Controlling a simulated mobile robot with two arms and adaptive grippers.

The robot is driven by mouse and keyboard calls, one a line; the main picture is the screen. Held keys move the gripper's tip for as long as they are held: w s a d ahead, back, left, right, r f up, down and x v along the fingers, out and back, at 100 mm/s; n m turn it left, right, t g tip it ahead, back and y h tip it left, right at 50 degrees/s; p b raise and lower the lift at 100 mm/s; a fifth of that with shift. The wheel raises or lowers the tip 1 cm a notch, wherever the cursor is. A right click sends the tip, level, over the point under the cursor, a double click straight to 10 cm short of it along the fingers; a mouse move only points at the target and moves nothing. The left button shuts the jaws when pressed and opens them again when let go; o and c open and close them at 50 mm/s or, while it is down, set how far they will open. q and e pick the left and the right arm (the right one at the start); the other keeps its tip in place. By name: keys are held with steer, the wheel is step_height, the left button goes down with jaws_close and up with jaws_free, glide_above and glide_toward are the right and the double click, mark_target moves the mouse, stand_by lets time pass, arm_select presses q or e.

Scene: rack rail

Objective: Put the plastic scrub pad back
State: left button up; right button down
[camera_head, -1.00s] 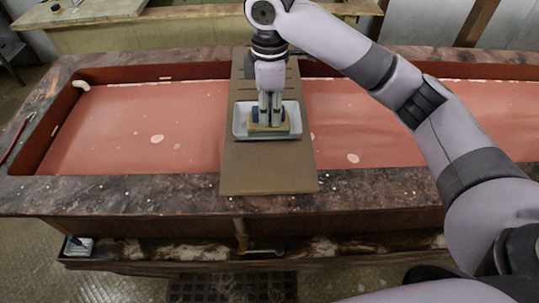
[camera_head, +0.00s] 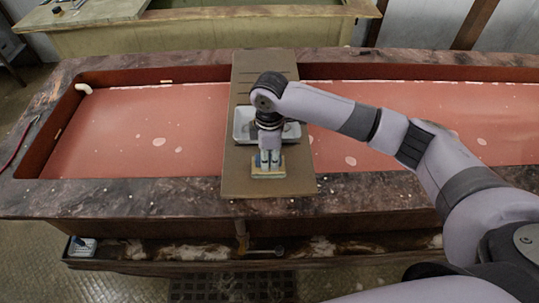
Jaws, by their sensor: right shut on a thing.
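The scrub pad (camera_head: 268,174), a small pale tan and blue-grey block, is between the fingertips of my right gripper (camera_head: 269,162). The gripper points down and is shut on it. The pad is over the front part of the brown board (camera_head: 236,185), in front of the white tray (camera_head: 243,135). I cannot tell whether it touches the board. My right wrist and gripper hide the middle of the tray; its visible ends look empty. My left gripper is not in view.
The board lies across a long stone-rimmed trough (camera_head: 120,195) with a red bottom (camera_head: 110,130). A small white and blue item (camera_head: 82,246) sits on the low ledge at the front left. The board's front end is clear.

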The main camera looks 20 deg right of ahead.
steer(key=shift+f, duration=0.1)
steer(key=c, duration=1.4)
jaws_free()
step_height(320, 180, up, 12)
steer(key=b, duration=0.3)
steer(key=shift+r, duration=0.2)
